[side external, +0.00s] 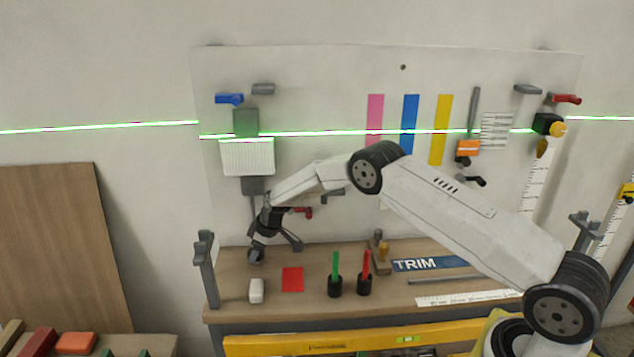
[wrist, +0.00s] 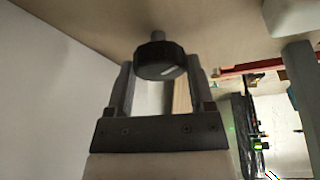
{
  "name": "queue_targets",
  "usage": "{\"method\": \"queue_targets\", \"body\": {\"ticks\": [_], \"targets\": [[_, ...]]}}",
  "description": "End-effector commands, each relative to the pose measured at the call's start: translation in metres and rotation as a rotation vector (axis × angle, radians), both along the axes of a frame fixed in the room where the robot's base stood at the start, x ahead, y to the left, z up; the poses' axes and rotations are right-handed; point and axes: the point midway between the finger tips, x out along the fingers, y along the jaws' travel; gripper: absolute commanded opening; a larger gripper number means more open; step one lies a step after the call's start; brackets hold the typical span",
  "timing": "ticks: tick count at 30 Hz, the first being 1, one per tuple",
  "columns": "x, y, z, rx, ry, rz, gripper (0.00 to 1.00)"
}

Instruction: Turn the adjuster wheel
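The adjuster wheel (wrist: 160,60) is a dark, faceted knob with a white mark on its face, seen in the wrist view on a short grey stem. My gripper (wrist: 160,72) is open, with one finger on each side of the wheel and the wheel between the fingertips. Narrow gaps seem to show beside it; I cannot tell whether either finger touches. In the side view my gripper (side external: 275,248) is low over the left part of the bench, in front of the panel's lower edge. The wheel cannot be made out clearly there.
The wooden bench (side external: 232,292) holds a white block (side external: 256,290), a red square (side external: 292,279) and two dark cups (side external: 335,286) with green and red sticks. A grey post (side external: 205,270) stands at its left end. The pale panel (side external: 310,75) behind carries several fittings.

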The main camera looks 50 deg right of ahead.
Motion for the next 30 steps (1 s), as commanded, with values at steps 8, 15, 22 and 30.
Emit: {"method": "queue_targets", "body": {"ticks": [8,15,22,30], "targets": [[-0.0002,0.0004,0.0002,0.0,0.001,-0.002,0.1],[-0.0005,0.0009,0.0003,0.0,0.002,-0.031,0.1],[-0.0008,0.0015,0.0005,0.0,0.002,-0.108,0.1],[-0.0009,0.002,0.0007,0.0,0.001,-0.245,0.1]]}}
